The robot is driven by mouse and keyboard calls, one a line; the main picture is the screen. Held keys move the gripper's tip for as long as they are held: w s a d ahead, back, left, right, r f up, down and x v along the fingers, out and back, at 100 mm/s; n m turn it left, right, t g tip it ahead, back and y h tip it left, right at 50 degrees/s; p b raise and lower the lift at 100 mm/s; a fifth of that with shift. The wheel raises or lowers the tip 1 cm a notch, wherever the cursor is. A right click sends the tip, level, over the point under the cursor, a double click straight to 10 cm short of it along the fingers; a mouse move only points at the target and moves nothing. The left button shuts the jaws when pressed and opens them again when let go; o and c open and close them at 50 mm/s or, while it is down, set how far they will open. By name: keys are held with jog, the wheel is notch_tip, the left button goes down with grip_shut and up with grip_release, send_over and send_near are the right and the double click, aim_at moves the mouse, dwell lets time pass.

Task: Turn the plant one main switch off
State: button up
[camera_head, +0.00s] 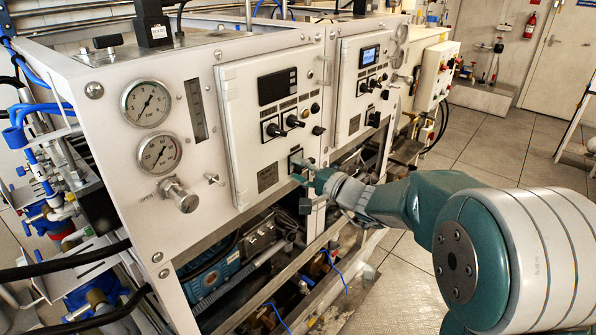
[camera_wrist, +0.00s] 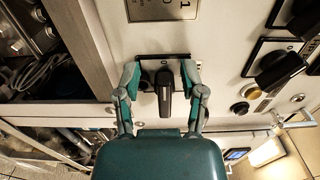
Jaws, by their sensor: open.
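The plant one main switch is a black rotary knob (camera_wrist: 165,95) on a dark square plate in the wrist view, beside a metal plate marked 1 (camera_wrist: 162,9). My gripper (camera_wrist: 160,75) is open, with one finger on each side of the knob. A gap shows between the fingers and the knob, and I cannot tell whether the fingertips touch the panel. In the head view, my gripper (camera_head: 309,178) is at the lower right of the first white panel door (camera_head: 240,130), over the switch plate (camera_head: 295,160), and partly hides the knob.
More black knobs (camera_wrist: 278,68) sit to the right in the wrist view. The first door also carries a dark display (camera_head: 277,86). Two gauges (camera_head: 147,104) are to its left. A second panel (camera_head: 350,100) stands beyond. Open framework with pipes lies below; the floor at right is clear.

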jog(key=v, duration=1.1)
jog(key=shift+s+d, duration=0.25)
jog(key=s+a+f+n+g+h, duration=0.25)
jog(key=s+n+g+h, duration=0.35)
jog(key=s, duration=0.9)
jog(key=s+d+n+h, duration=0.1)
jog(key=s+d+h, duration=0.7)
jog(key=s+d, duration=0.2)
jog(key=shift+s+d+f+t, duration=0.25)
jog(key=shift+d+f+t, duration=0.05)
jog(key=shift+d, duration=0.5)
